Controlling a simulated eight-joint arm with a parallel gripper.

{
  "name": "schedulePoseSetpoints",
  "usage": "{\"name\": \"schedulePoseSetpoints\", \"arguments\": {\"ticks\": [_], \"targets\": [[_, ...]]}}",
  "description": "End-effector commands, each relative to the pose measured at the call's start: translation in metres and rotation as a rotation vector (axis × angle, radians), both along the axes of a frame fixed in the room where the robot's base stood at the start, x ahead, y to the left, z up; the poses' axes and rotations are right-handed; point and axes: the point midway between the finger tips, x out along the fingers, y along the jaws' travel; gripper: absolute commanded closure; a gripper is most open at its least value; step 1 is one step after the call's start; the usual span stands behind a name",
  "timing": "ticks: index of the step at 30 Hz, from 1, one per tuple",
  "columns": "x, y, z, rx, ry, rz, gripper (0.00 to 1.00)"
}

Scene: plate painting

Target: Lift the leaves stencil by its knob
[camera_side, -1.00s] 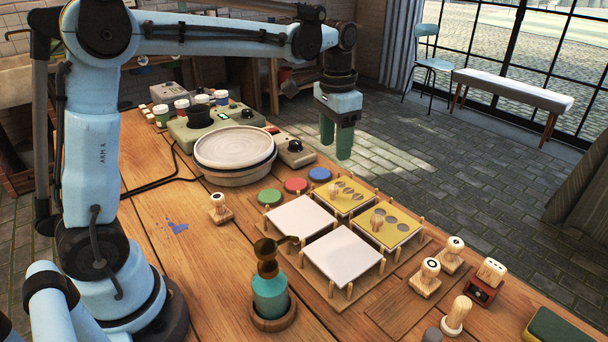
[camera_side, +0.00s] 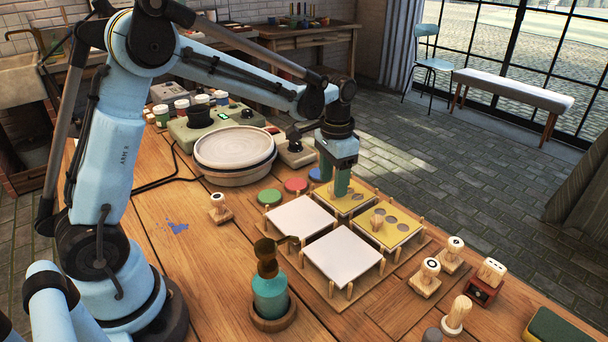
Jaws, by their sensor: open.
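The leaves stencil (camera_side: 341,207) looks like the rear one of two yellow plates, with leaf-like cut-outs, raised on short wooden pegs. Its light wooden knob stands near the plate's left side and is mostly hidden by the green fingers. My gripper (camera_side: 335,187) is open and points straight down over this stencil, with its fingertips low at the knob. I cannot tell whether the fingers touch the knob or the plate.
A second yellow stencil (camera_side: 402,226) with round holes and a knob (camera_side: 377,221) is in front to the right. Two white plates (camera_side: 343,256) (camera_side: 301,218) are beside them. Coloured discs (camera_side: 296,185), a turntable (camera_side: 234,150) and a dark-topped bottle (camera_side: 269,295) stand around. Stamps (camera_side: 425,278) are at right.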

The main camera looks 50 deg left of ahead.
Motion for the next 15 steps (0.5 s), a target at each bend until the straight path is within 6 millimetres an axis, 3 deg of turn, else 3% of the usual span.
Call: {"name": "schedulePoseSetpoints", "arguments": {"ticks": [6,15], "targets": [[0.0,0.001,-0.026,0.001,-0.001,0.001,0.43],[0.0,0.001,-0.03,0.002,-0.002,0.001,0.43]]}}
